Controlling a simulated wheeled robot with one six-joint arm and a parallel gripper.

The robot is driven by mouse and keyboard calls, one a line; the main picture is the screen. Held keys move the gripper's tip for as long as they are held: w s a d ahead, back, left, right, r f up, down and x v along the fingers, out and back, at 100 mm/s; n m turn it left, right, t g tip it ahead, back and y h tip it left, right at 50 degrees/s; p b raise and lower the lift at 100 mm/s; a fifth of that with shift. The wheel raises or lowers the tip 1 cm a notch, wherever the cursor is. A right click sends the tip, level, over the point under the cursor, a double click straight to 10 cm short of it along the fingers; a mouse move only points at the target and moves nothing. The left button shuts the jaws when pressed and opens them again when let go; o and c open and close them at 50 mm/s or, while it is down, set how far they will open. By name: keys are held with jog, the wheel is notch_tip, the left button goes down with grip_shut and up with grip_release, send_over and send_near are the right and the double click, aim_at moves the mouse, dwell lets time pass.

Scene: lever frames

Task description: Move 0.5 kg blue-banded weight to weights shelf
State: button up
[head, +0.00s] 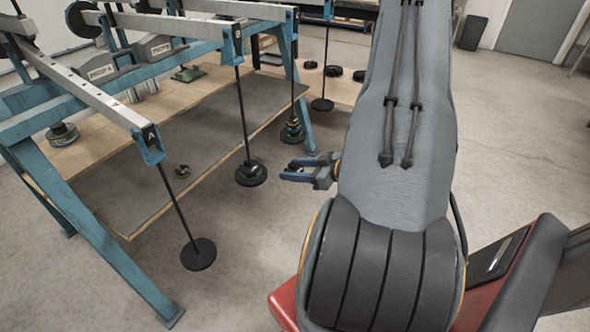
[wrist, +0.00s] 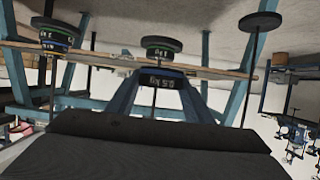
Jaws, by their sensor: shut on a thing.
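My gripper (head: 289,170) is in mid-air just right of hanger B, clear of the frame. It is shut on a small dark weight (wrist: 163,79) with pale markings, seen between the jaws in the wrist view, which is upside down. In the head view the weight is too small and covered to tell apart from the blue fingers. Which surface is the weights shelf is not clear; a wooden lower shelf (head: 104,147) with a grey mat lies under the beams.
Hanger A's plate (head: 198,254) is bare. Hanger B carries a green-banded weight (head: 250,174); a farther hanger carries a banded stack (head: 292,131). Several black discs (head: 333,71) lie behind. Blue frame legs (head: 100,238) stand at left; floor in front is clear.

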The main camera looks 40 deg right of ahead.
jog(key=s+d+p, duration=0.2)
jog(key=s+p, duration=0.1)
jog(key=s, duration=0.3)
jog(key=shift+d+p, duration=0.15)
jog(key=shift+p, duration=0.25)
dwell(0.8)
